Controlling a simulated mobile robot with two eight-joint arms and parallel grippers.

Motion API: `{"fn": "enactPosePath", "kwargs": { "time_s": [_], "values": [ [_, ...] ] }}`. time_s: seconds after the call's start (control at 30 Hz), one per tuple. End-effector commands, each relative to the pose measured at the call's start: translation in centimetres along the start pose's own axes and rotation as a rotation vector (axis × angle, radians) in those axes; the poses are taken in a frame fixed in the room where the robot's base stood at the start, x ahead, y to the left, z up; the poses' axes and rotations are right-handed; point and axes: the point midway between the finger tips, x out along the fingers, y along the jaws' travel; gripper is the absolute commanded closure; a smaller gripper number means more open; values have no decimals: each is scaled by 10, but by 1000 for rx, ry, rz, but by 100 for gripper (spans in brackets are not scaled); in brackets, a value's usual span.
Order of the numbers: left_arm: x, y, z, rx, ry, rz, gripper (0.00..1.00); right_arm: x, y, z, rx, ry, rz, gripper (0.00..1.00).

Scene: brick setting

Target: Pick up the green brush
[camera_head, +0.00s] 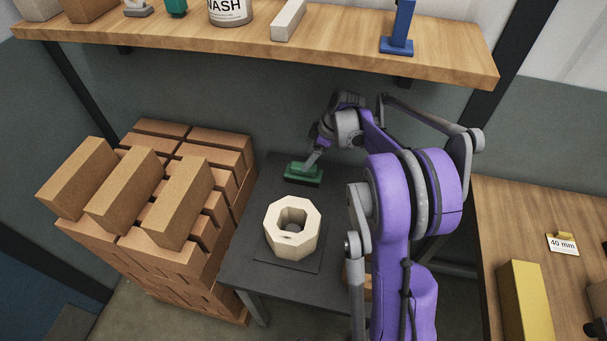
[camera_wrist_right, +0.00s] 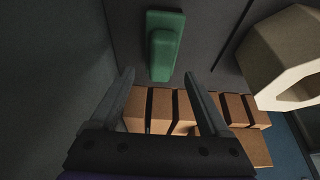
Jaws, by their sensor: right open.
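The green brush (camera_head: 303,171) lies on the dark table near its back edge, beyond the pale octagonal block. My right gripper (camera_head: 312,160) is at the brush, coming down from above and behind it. In the right wrist view the green brush (camera_wrist_right: 165,45) shows beyond my open right gripper (camera_wrist_right: 159,74). The near end of its raised middle part lies between the two fingertips in the picture. I cannot tell whether the fingers touch it. My left gripper is not in view.
The octagonal block (camera_head: 292,227) stands on a dark mat in front of the brush. Stacked bricks (camera_head: 190,240) stand to the left. A wooden shelf (camera_head: 330,55) runs above the back of the table. A wooden bench (camera_head: 510,225) is at the right.

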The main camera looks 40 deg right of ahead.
Motion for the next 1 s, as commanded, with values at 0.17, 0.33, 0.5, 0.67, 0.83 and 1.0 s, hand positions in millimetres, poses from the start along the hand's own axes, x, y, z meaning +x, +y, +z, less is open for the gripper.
{"fn": "enactPosePath", "kwargs": {
  "time_s": [0.17, 0.33, 0.5, 0.67, 0.83, 1.0],
  "values": [
    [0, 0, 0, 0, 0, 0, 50, 17, -1, 0, -1, 0, 0, 20],
    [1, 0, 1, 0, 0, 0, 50, 43, -2, 1, -1, -1, 0, 20],
    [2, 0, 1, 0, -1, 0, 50, 55, -2, 1, 0, -1, 0, 20],
    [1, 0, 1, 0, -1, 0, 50, 55, -2, 1, 1, -1, 1, 20],
    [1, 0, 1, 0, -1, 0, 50, 55, -2, 1, 1, -1, 1, 43],
    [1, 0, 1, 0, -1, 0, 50, 55, -2, 1, 1, -1, 1, 74]
  ]
}}
